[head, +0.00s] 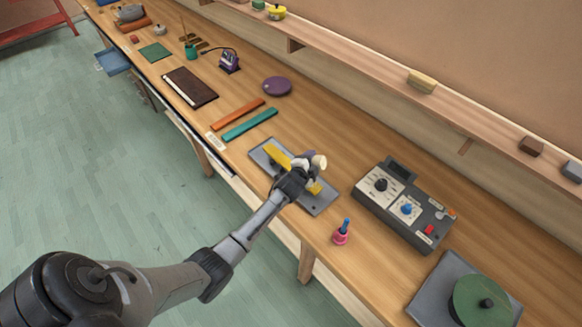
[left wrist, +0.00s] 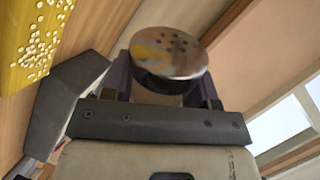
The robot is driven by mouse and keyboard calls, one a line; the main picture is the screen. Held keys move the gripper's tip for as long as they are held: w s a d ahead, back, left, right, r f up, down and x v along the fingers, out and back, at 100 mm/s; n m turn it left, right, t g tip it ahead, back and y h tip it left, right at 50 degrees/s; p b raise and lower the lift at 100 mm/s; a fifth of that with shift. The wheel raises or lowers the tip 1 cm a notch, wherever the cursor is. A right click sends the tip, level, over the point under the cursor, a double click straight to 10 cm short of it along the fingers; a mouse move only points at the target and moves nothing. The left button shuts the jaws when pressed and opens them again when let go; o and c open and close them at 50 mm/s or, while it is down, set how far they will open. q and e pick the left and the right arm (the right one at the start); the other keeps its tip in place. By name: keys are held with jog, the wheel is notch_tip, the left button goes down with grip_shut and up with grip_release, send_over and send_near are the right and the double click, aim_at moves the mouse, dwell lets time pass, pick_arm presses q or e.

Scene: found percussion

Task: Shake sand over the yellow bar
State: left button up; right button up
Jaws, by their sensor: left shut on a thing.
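The yellow bar (head: 277,155) lies on a grey plate (head: 322,207) on the bench; my left gripper hides its middle. My left gripper (head: 309,163) is shut on a shaker (head: 319,161) and holds it above the bar. In the left wrist view, the shaker's shiny metal cap (left wrist: 168,52) shows several dark holes. The yellow bar (left wrist: 28,45) also shows at that view's upper left, with many pale grains scattered on it. The rest of the shaker is mostly hidden by the gripper. My right gripper is not in view.
A control box with knobs (head: 404,207) stands right of the plate. A pink bottle with a blue top (head: 341,233) stands in front. Teal (head: 250,125) and orange (head: 238,114) bars lie to the left. A green disc (head: 482,301) sits at lower right. A shelf (head: 380,70) runs behind.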

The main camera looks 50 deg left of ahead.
pick_arm(q)
jog(key=shift+a, duration=0.5)
jog(key=shift+a, duration=0.1)
jog(key=shift+a, duration=3.9)
